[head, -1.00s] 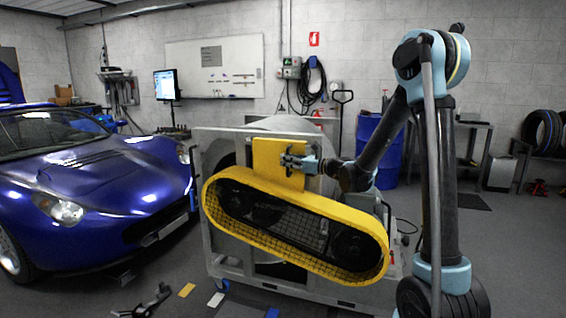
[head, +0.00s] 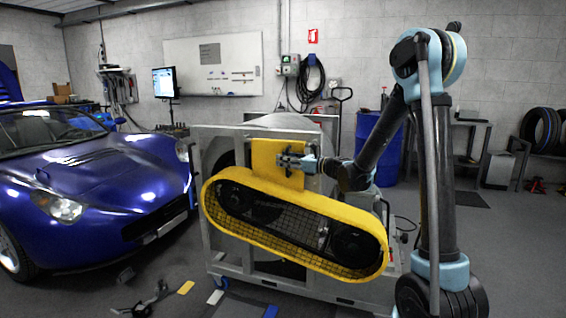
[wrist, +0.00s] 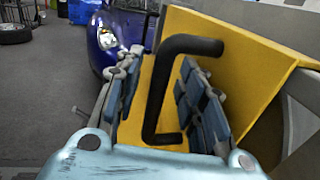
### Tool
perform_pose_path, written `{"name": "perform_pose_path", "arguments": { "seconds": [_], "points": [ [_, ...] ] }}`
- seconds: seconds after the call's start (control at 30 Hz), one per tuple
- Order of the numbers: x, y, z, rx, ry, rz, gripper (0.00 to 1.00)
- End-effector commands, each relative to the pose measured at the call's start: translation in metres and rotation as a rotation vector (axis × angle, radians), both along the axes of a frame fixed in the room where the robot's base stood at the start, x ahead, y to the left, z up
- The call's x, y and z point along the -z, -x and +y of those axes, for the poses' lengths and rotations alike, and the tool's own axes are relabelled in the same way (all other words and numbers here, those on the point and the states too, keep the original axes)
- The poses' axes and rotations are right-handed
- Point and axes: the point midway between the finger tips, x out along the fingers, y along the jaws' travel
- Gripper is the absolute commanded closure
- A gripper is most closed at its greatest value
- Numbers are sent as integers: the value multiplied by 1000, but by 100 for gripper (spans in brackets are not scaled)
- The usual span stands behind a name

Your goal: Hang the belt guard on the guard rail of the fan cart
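The belt guard (head: 370,230) is a long yellow oval shell with dark mesh and a yellow upper plate (head: 264,160). It hangs at the near side of the fan cart (head: 212,262), its right end lower in the picture. Its plate reaches up near the cart's top guard rail (head: 217,129); contact there is hidden. My gripper (head: 284,161) is at the plate. In the wrist view, its fingers (wrist: 160,98) stand apart on either side of the guard's black handle (wrist: 157,90), with yellow showing in the gaps. The wrist view also shows the yellow plate (wrist: 245,65).
A blue car (head: 95,190) stands close on the left. A blue drum (head: 382,150) and a workbench (head: 455,125) are behind my arm on the right. Tools and small coloured pads (head: 186,288) lie on the floor in front of the cart.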

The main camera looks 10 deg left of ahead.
Motion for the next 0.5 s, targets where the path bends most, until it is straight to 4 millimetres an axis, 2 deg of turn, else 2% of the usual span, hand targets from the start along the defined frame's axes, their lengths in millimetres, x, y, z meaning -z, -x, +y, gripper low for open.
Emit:
{"name": "perform_pose_path", "arguments": {
  "seconds": [0.13,0.27,0.5],
  "points": [
    [0,1,-3,0,0,0,64],
    [1,3,-16,2,0,0,64],
    [1,14,-60,4,0,1,64]
  ]
}}
